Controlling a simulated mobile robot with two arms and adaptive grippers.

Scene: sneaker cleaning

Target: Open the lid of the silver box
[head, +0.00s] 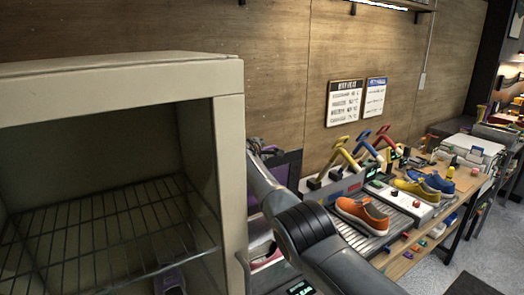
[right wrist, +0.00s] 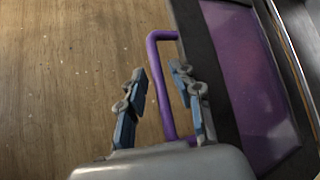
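A dark-framed lid with a purple panel (right wrist: 245,85) fills the right of the right wrist view, with a purple bar handle (right wrist: 158,88) at its left side. In the head view the framed panel (head: 292,162) appears raised, behind my right arm. My right gripper (right wrist: 159,72) is open, one finger on each side of the handle; firm contact does not show. In the head view this gripper (head: 256,148) is small and partly hidden by the cream cabinet's edge. The silver box's body is mostly hidden by my arm and the cabinet. My left gripper is not in view.
A cream cabinet (head: 228,150) with a wire rack stands close at the left. An orange sneaker (head: 362,215), a yellow sneaker (head: 415,190) and machines with colored levers stand on the bench at right. A wooden wall (head: 270,60) is behind.

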